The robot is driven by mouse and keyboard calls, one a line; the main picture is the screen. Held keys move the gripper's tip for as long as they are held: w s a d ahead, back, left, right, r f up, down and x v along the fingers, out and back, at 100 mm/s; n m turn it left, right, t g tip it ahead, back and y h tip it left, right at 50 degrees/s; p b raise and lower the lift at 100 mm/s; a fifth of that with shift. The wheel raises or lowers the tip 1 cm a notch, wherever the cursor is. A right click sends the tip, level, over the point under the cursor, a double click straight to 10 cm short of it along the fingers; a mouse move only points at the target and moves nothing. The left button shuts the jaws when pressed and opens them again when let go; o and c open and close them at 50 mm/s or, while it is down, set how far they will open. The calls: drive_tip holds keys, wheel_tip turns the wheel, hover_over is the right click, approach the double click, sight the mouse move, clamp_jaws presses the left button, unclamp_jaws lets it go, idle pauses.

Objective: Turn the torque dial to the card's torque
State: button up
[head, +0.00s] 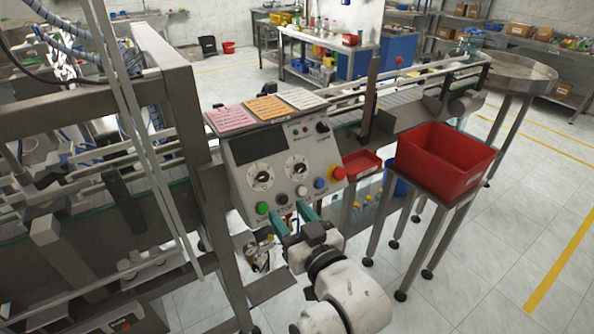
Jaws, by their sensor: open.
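A grey control panel (280,155) stands in the middle of the head view. It has two round white dials with black knobs, a left dial (262,177) and a right dial (300,168). Their labels are too small to read, so I cannot tell which is torque. A pink card (231,117), an orange card (267,107) and a white card (302,98) lie along the panel's top; their writing is unreadable. My gripper (291,213), with teal fingers, is open and empty, below the dials and in front of the panel's lower edge.
A green button (262,207), a white button (301,191), a blue button (319,184) and a red button (338,173) line the panel's lower edge. A red bin (445,166) stands on a metal stand to the right. A steel frame (185,120) rises on the left.

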sight(265, 178)
drive_tip(key=x, duration=0.3)
drive_tip(key=p+x, duration=0.1)
drive_tip(key=x, duration=0.3)
drive_tip(key=r+p+x, duration=0.1)
drive_tip(key=x, duration=0.3)
clamp_jaws()
idle(0.5)
